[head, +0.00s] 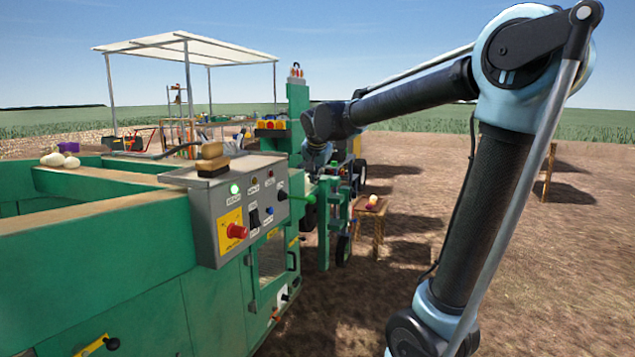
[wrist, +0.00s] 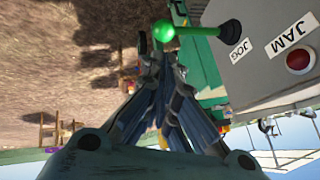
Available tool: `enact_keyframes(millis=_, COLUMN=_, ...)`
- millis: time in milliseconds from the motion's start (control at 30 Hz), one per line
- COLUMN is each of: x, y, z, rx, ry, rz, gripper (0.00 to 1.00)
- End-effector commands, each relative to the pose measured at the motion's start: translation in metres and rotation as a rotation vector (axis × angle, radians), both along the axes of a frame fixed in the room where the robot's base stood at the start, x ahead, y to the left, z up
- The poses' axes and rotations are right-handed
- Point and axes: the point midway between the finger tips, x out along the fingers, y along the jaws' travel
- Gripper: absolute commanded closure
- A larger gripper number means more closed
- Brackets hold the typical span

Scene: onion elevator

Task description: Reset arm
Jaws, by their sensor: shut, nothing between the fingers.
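My arm reaches from the right over to the green machine. My gripper (head: 316,172) is small and partly lost against the machine in the head view. It hangs just above and beside the green ball of a lever (head: 310,198) on the control box's right side. In the wrist view my gripper (wrist: 172,72) has its fingers together, with nothing seen between them. The green ball (wrist: 163,32) shows just beyond the fingertips, with its rod running to a black base on the box. I cannot tell whether fingers and ball touch.
The grey control box (head: 206,225) carries a red button (head: 237,231), lamps and switches; a brush (head: 212,160) lies on top. The green machine (head: 90,270) fills the left. A small wooden stool (head: 371,207) stands behind. Bare ground lies open to the right.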

Motion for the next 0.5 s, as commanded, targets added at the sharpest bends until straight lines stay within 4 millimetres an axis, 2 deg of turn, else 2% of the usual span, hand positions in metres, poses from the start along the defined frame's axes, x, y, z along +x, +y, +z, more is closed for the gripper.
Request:
enact_keyframes(millis=67, x=-0.004, y=-0.008, z=-0.003, rx=-0.009, ry=0.006, rz=0.001, gripper=1.0)
enact_keyframes(millis=167, x=-0.016, y=-0.031, z=-0.01, rx=-0.032, ry=0.025, rz=0.005, gripper=1.0)
enact_keyframes(millis=267, x=-0.037, y=-0.066, z=-0.024, rx=-0.071, ry=0.057, rz=0.02, gripper=1.0)
enact_keyframes(millis=500, x=-0.106, y=-0.146, z=-0.068, rx=-0.161, ry=0.158, rz=0.077, gripper=1.0)
